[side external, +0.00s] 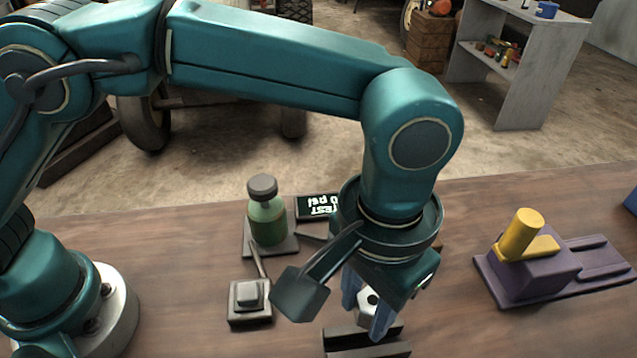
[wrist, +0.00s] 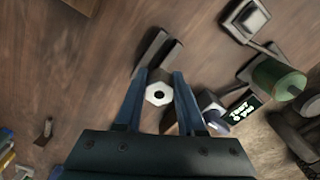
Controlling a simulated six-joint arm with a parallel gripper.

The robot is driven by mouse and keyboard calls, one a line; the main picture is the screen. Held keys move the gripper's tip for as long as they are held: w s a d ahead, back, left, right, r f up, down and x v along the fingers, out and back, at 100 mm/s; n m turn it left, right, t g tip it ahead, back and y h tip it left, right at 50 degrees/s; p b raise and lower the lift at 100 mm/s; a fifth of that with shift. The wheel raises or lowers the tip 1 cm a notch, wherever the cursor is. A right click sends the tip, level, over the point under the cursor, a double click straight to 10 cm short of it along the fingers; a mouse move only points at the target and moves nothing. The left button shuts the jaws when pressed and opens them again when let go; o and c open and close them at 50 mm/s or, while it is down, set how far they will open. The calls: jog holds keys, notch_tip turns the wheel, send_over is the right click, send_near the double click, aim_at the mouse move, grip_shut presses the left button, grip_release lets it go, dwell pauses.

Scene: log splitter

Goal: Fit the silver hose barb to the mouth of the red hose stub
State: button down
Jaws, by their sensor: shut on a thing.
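My gripper (side external: 366,308) points down over the bench, its two blue fingers shut on a pale silver six-sided piece with a dark round hole, which I take to be the silver hose barb (side external: 368,300). In the wrist view the barb (wrist: 159,94) sits between the fingertips (wrist: 160,80), its hole facing the camera. It is above or close to a dark slotted block (side external: 366,342); I cannot tell whether they touch. I cannot make out the red hose stub in either view; my arm and gripper hide part of the bench.
A green bottle (side external: 268,222), a display reading TEST 0 psi (side external: 317,207) and a small lever box (side external: 249,302) stand left of my gripper. A purple block with a yellow cylinder (side external: 522,235) stands right. Bare wood lies between my gripper and the purple block.

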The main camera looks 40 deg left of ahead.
aim_at(367, 328)
jog(key=shift+s+d+f, duration=0.15)
jog(key=shift+d+f, duration=0.05)
jog(key=shift+d, duration=0.15)
jog(key=shift+d+f, duration=0.1)
jog(key=shift+f, duration=1.75)
jog(key=shift+f, duration=0.2)
jog(key=c, duration=0.5)
grip_release()
